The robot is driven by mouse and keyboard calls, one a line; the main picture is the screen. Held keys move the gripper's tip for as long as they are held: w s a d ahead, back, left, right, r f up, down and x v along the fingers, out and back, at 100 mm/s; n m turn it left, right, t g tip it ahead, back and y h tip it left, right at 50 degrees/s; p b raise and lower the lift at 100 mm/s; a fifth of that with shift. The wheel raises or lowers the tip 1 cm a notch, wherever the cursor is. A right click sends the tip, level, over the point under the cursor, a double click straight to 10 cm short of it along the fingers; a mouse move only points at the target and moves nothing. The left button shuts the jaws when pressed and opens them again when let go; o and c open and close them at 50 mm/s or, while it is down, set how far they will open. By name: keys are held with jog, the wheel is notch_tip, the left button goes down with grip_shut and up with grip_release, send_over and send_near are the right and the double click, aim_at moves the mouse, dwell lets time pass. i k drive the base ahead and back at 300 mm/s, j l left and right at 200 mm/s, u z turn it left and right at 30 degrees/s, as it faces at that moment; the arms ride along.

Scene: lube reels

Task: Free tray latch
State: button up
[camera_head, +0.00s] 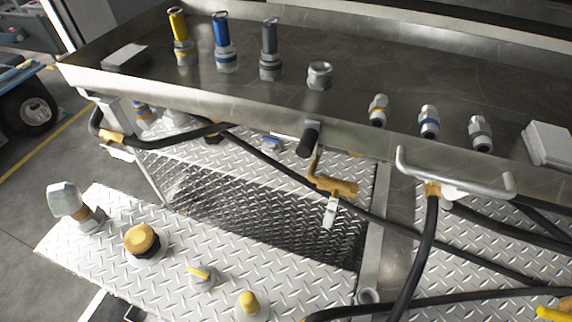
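The metal tray (200,104) spans the upper part of the head view. A short black cylindrical knob (309,138) sticks out at its front wall, with a thin metal bar behind it; it looks like the tray latch, but I cannot tell whether it is engaged. A brass-coloured fitting (335,184) with a silver tip hangs just below the knob. A pale bar handle (455,182) runs along the tray's front on the right. My gripper is not in view.
Yellow, blue and grey capped fittings stand in the tray, with smaller connectors at right. Black hoses (426,240) cross below the tray. Grey floor is open at left.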

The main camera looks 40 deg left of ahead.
aim_at(306, 147)
jog(key=k+j+u, duration=0.15)
jog(key=k+u, duration=0.2)
jog(key=k+j+u, duration=0.3)
jog(key=k, duration=0.2)
